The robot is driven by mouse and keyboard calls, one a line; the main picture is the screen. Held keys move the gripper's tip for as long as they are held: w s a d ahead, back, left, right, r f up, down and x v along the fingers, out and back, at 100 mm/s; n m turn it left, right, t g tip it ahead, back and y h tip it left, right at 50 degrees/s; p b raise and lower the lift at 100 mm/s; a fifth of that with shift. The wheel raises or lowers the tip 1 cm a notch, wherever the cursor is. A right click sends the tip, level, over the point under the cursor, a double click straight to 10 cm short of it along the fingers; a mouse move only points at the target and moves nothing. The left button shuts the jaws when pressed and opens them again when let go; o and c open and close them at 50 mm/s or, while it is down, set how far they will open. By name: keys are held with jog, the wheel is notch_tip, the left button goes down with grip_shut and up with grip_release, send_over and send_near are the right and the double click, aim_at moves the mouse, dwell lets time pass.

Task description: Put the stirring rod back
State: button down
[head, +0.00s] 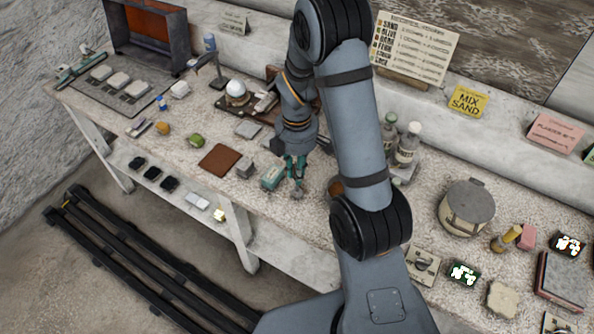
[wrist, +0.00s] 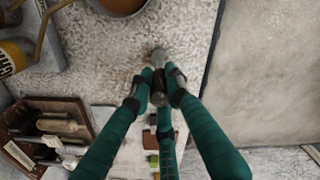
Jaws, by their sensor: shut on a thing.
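My gripper (head: 297,165) is over the front middle of the workbench, pointing down. In the wrist view its green fingers (wrist: 160,85) are shut on a short-looking grey piece, which I take to be the stirring rod (wrist: 158,56). It is seen nearly end-on, so its length is hidden. In the head view a small pale part (head: 298,188) shows just below the fingertips. I cannot tell whether it touches the bench. No holder for the rod can be made out clearly.
A brown bowl (wrist: 120,8) and a yellow-labelled bottle (wrist: 12,55) are nearby. A brown tray of tools (wrist: 18,153) lies at lower left in the wrist view. A lidded round pot (head: 467,207) stands right.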

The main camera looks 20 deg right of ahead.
jog(key=shift+f, duration=0.25)
jog(key=shift+f, duration=0.2)
jog(key=c, duration=1.7)
grip_release()
jog(key=shift+o, duration=0.2)
jog(key=shift+r, duration=0.15)
notch_tip(320, 180, up, 12)
jog(key=shift+r, duration=0.1)
